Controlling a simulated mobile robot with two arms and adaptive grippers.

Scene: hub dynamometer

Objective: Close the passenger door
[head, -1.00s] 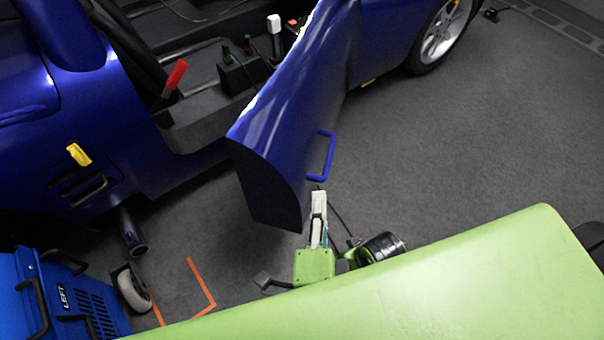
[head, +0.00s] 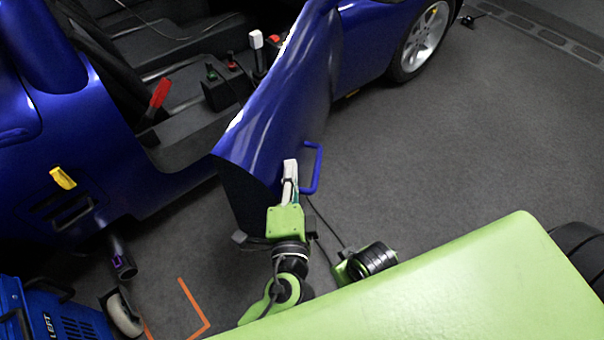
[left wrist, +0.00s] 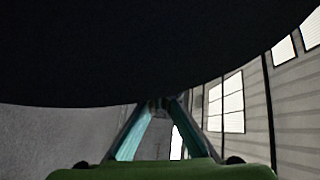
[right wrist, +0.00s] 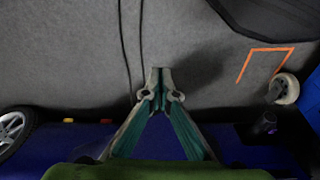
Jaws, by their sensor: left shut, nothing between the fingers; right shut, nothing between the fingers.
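The blue passenger door (head: 262,125) stands open, swung out from the blue car body (head: 140,170), with the cabin showing behind it. A blue pull handle (head: 317,168) sticks out from the door on its right. My left gripper (head: 290,163) is shut and empty, left of the handle and overlapping the door's lower part; I cannot tell whether it touches. In the left wrist view, a dark surface fills the top above its closed fingertips (left wrist: 161,103). My right gripper (right wrist: 158,72) is shut and empty over grey floor in the right wrist view.
A blue cart (head: 60,310) marked LEFT, with a white caster, stands at the lower left near an orange floor mark (head: 195,310). The car's wheel (head: 425,43) is at the upper right. Open grey floor (head: 450,150) lies right of the door.

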